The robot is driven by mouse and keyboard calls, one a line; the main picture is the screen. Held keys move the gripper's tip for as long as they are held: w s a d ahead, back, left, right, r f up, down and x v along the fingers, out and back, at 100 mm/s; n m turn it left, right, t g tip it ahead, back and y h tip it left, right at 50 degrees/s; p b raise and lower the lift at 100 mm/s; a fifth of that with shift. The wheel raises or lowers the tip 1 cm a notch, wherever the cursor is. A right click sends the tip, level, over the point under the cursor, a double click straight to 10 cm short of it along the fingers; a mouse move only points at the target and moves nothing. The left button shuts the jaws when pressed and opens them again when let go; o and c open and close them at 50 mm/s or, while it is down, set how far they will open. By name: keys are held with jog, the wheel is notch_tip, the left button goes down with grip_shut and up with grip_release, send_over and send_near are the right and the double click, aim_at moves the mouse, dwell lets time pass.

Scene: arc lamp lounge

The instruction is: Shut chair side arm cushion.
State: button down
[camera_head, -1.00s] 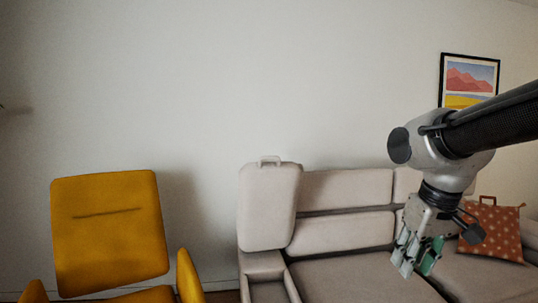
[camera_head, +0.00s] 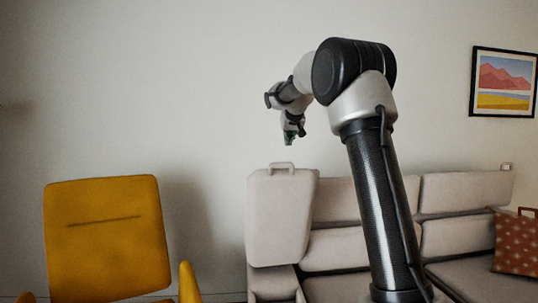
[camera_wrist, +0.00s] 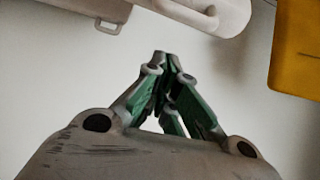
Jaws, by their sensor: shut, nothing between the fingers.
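The arm cushion (camera_head: 281,218) is a beige padded lid with a handle on its top edge. It stands raised and upright at the left end of the beige sofa, on the side near the yellow chair. Below it the sofa's left arm base (camera_head: 272,284) shows, partly cut off by the frame. My gripper (camera_head: 290,139) is above the cushion, near the wall, apart from it, fingers pointing down. In the wrist view the gripper (camera_wrist: 163,58) is shut and empty. A beige piece with a handle (camera_wrist: 205,14) shows at the top there.
A yellow chair (camera_head: 107,235) stands at the left, with a gap between it and the sofa. The sofa's back cushions (camera_head: 466,192) run along the wall. A dotted bag-like cushion (camera_head: 516,246) sits at the right. A framed picture (camera_head: 503,82) hangs on the wall.

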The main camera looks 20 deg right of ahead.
jog(key=x, duration=0.6)
jog(key=w+r+x, duration=0.1)
jog(key=x, duration=0.2)
jog(key=shift+w+a+f, duration=0.15)
jog(key=shift+w+f, duration=0.05)
jog(key=shift+f, duration=0.35)
jog(key=shift+s+a+f, duration=0.1)
jog(key=shift+s+f, duration=0.1)
jog(key=shift+s, duration=0.3)
jog(key=shift+s+a+f, duration=0.15)
jog(key=shift+s+f, duration=0.05)
jog(key=shift+s, duration=0.3)
jog(key=shift+s+a+f, duration=0.1)
jog(key=shift+s+f, duration=0.35)
jog(key=shift+s, duration=0.05)
jog(key=shift+s, duration=0.1)
